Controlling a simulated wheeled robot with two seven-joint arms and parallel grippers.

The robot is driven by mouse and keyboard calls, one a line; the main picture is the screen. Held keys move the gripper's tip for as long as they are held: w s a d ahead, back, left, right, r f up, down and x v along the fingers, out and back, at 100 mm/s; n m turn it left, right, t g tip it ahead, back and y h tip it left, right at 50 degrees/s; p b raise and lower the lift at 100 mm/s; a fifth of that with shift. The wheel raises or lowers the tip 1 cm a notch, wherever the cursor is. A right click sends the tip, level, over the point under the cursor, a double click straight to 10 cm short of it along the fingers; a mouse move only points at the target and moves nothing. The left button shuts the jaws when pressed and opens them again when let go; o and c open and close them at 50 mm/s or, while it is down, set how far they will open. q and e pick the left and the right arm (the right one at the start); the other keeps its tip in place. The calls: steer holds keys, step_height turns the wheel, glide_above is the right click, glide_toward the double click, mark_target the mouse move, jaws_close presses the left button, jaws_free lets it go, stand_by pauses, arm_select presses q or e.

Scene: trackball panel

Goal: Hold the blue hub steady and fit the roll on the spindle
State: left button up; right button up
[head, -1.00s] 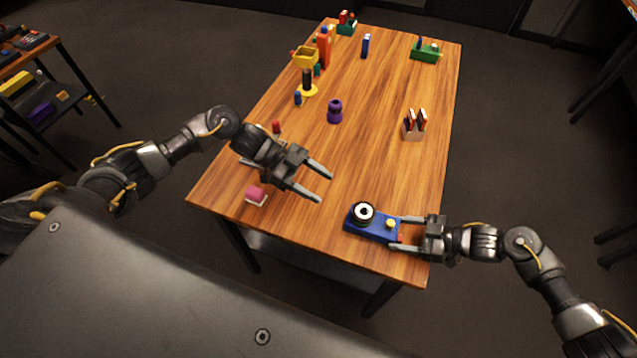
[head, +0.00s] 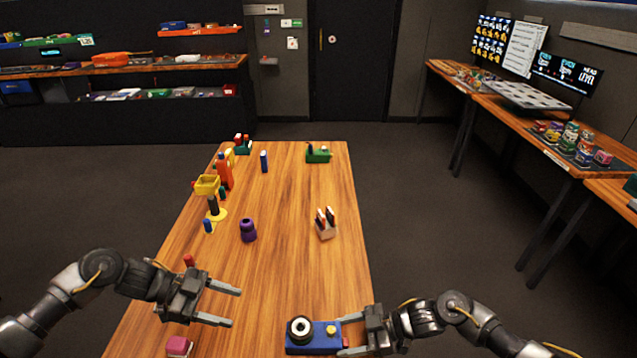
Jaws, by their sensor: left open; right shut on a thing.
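The blue hub (head: 328,346) lies at the near right corner of the table. A black ring with a white centre (head: 300,329) sits on its left part, and a yellow knob (head: 331,329) stands near its right part. I cannot tell a separate roll or spindle for certain. My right gripper (head: 346,336) is shut on the right end of the hub. My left gripper (head: 236,307) is open and empty, up and left of the hub, with its fingers pointing right.
A pink block on a white base (head: 179,346) is at the near left. The wooden table (head: 290,190) is clear in the middle.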

arm_select(q)
steer(key=shift+a+r, duration=0.75)
steer(key=shift+a, duration=0.2)
steer(key=shift+a+r, duration=0.75)
steer(key=shift+a, duration=0.15)
steer(key=shift+w, duration=0.1)
arm_select(e)
steer(key=o, duration=1.1)
steer(key=shift+o, duration=0.2)
steer(key=v, duration=1.2)
steer(key=shift+o, duration=0.3)
